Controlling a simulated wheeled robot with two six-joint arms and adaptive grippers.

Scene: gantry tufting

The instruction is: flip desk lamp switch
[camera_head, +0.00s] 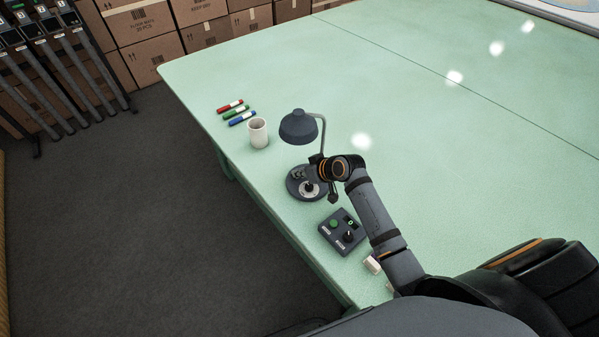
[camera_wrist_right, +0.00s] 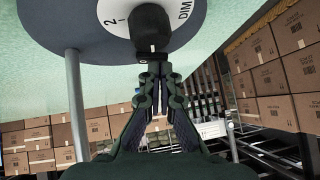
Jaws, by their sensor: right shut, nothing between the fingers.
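The desk lamp (camera_head: 299,127) has a dark blue-grey shade, a bent pole and a round dark base (camera_head: 294,192) on the green table. A dark switch knob (camera_head: 309,187) stands on a pale dial plate on the base. In the right wrist view the knob (camera_wrist_right: 151,24) is close, with "2" and "DIM" printed on the dial plate (camera_wrist_right: 114,14). My right gripper (camera_wrist_right: 155,70) is shut and empty, its fingertips right at the knob; whether they touch it I cannot tell. In the head view my right gripper (camera_head: 316,173) is over the lamp base. My left gripper is not in view.
A control box (camera_head: 342,231) with a green button and a black knob is just in front of the lamp. The green table (camera_head: 450,130) is clear to the right.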

